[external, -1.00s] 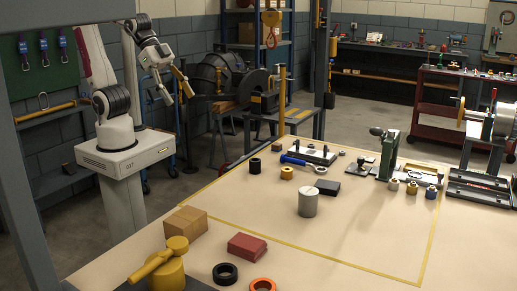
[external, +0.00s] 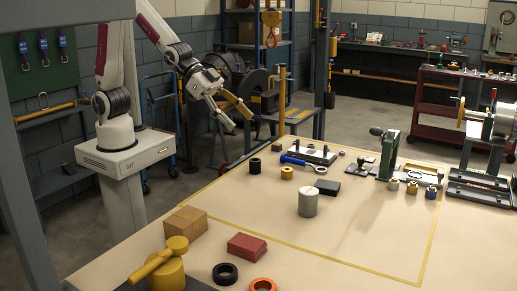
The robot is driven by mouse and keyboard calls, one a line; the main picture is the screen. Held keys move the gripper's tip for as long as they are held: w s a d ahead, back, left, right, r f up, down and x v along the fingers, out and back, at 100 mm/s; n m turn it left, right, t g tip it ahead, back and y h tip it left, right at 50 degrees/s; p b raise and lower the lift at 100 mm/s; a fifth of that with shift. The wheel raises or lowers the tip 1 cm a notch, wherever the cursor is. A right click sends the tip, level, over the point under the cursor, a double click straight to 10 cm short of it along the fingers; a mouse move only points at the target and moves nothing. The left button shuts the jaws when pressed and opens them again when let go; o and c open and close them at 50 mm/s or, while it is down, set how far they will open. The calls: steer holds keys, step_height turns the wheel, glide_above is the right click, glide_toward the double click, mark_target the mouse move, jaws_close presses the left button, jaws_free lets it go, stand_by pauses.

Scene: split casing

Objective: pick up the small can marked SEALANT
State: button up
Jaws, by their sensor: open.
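My gripper (external: 241,122) is open and empty, in the air at the left, beyond the bench's far left edge and well away from the cans. Three small can-like pieces stand in a row at the right of the bench: a greyish one (external: 393,184), a yellowish one (external: 411,187) and one with a blue-grey body (external: 431,192). A larger light grey cylinder (external: 308,203) stands upright near the middle of the bench. No lettering is readable on any of them, so I cannot tell which is marked SEALANT.
The bench (external: 350,235) has a yellow taped outline with free room at its front right. A blue-handled tool (external: 294,160), a dark block (external: 327,187) and a green press (external: 387,155) stand behind the grey cylinder.

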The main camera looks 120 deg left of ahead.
steer(key=w+a+f+t, duration=0.1)
steer(key=w+f+t, duration=0.1)
steer(key=w+f, duration=0.7)
steer(key=t, duration=0.2)
glide_toward(317, 201)
steer(key=shift+s+a+h, duration=0.2)
steer(key=shift+s+h, duration=0.1)
steer(key=shift+s, duration=0.35)
steer(key=shift+w+f, duration=0.1)
steer(key=shift+f, duration=0.55)
steer(key=shift+w, duration=0.1)
steer(key=shift+x, duration=1.2)
steer(key=shift+w, duration=0.1)
steer(key=shift+w+a, duration=0.2)
steer(key=shift+w, duration=1.3)
steer(key=shift+x, duration=1.05)
